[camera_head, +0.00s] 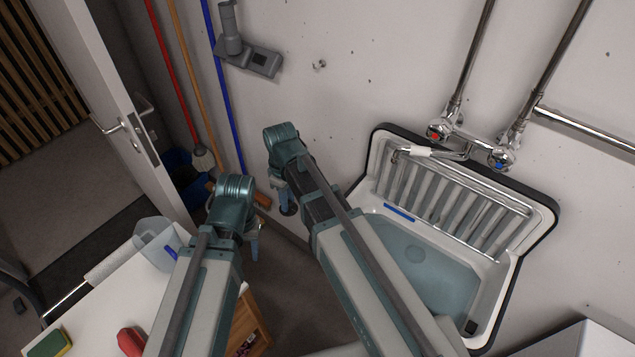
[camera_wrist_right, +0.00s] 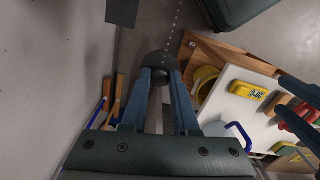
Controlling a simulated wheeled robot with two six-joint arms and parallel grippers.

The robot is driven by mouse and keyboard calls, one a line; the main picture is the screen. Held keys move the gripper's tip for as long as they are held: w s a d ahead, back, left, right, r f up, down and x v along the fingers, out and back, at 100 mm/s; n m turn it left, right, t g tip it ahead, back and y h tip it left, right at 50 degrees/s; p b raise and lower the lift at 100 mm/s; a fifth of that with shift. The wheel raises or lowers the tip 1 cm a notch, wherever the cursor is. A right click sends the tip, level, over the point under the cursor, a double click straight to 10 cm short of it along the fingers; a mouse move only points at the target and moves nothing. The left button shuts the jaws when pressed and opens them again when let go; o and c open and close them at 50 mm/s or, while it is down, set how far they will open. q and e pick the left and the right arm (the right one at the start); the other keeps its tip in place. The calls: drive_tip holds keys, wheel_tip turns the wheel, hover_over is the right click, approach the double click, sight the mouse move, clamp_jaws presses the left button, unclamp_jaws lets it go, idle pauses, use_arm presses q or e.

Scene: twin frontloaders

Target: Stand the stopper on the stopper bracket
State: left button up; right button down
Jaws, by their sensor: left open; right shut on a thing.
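The stopper (camera_wrist_right: 157,62) is a dark round piece at the fingertips of my right gripper (camera_wrist_right: 160,76), which is shut on it. In the head view my right gripper (camera_head: 284,194) points down in front of the wall, with the dark stopper (camera_head: 288,209) at its tips, held in the air away from the sink. My left gripper (camera_head: 254,240) is open, to the left of and lower in the picture than the right one.
The white sink (camera_head: 490,285) with a ribbed back and taps is at the right. Brooms and a blue bucket (camera_head: 178,160) stand by the open door (camera_head: 105,100). A white table (camera_head: 95,305) at lower left bears a jug (camera_head: 155,245), a sponge (camera_head: 50,343) and a red item (camera_head: 130,341).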

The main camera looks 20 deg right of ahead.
drive_tip(key=w+d+r+m+p, duration=0.1)
drive_tip(key=d+r+m+p, duration=0.2)
drive_tip(key=d, duration=0.6)
drive_tip(key=shift+w+d+r+m, duration=0.15)
drive_tip(key=shift+r+m, duration=0.15)
drive_tip(key=shift+r, duration=0.45)
drive_tip(key=shift+f, duration=0.1)
wheel_tip(320, 180, down, 10)
drive_tip(key=b, duration=0.9)
drive_tip(key=shift+f+b, duration=0.1)
drive_tip(key=shift+b, duration=0.3)
drive_tip(key=shift+f+b, duration=0.25)
drive_tip(key=shift+b, duration=0.05)
drive_tip(key=shift+f, duration=0.1)
drive_tip(key=c, duration=0.6)
unclamp_jaws()
